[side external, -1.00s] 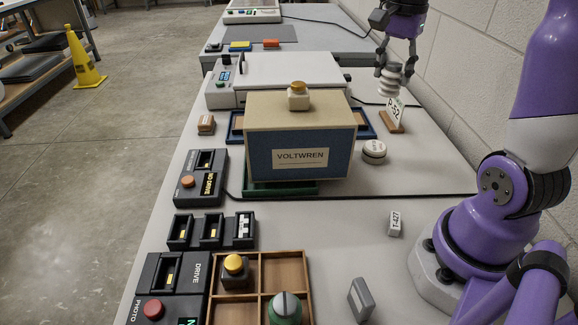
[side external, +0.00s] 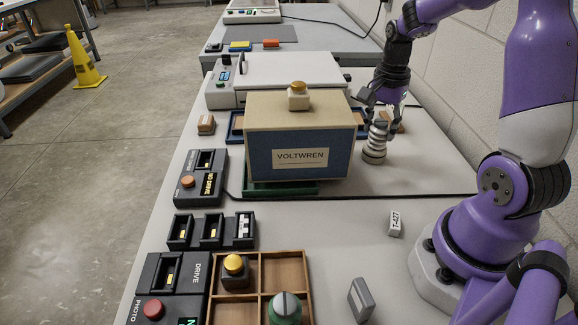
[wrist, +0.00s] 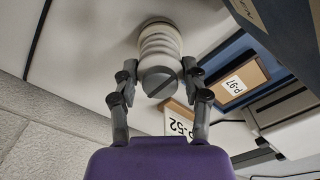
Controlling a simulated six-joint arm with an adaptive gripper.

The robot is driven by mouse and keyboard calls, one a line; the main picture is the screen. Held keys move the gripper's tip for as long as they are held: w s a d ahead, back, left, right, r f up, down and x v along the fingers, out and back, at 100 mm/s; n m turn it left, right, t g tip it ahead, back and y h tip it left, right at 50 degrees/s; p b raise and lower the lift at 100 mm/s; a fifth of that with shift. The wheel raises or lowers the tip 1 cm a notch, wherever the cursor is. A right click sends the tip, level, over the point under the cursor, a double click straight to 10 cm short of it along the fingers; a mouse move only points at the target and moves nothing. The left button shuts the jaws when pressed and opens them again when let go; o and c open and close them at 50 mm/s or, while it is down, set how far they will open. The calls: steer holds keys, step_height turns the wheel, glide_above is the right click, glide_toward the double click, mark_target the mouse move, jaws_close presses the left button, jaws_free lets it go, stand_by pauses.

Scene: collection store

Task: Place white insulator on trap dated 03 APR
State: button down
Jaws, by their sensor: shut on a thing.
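My gripper (side external: 378,121) is shut on the white ribbed insulator (side external: 378,138) and holds it roughly upright to the right of the VOLTWREN box. In the wrist view my gripper's fingers (wrist: 158,78) flank the insulator's grey slotted end (wrist: 159,81), with its white ribs (wrist: 160,45) beyond.
The P-52 card (wrist: 179,121) is near the gripper; a P-97 block (wrist: 238,84) lies in a blue tray. The T-427 tag (side external: 395,223) is nearer. Bench right of the disc is clear.

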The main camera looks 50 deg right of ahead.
mark_target(380, 123)
steer(key=shift+f, duration=0.1)
steer(key=shift+c, duration=1.6)
jaws_free()
step_height(380, 123, up, 12)
steer(key=s+a+n+t, duration=0.4)
steer(key=a+n+t, duration=0.1)
steer(key=a+n, duration=1.2)
steer(key=shift+s+a+f+n+t, duration=0.2)
steer(key=shift+a+f+n+t, duration=0.15)
steer(key=shift+n, duration=0.15)
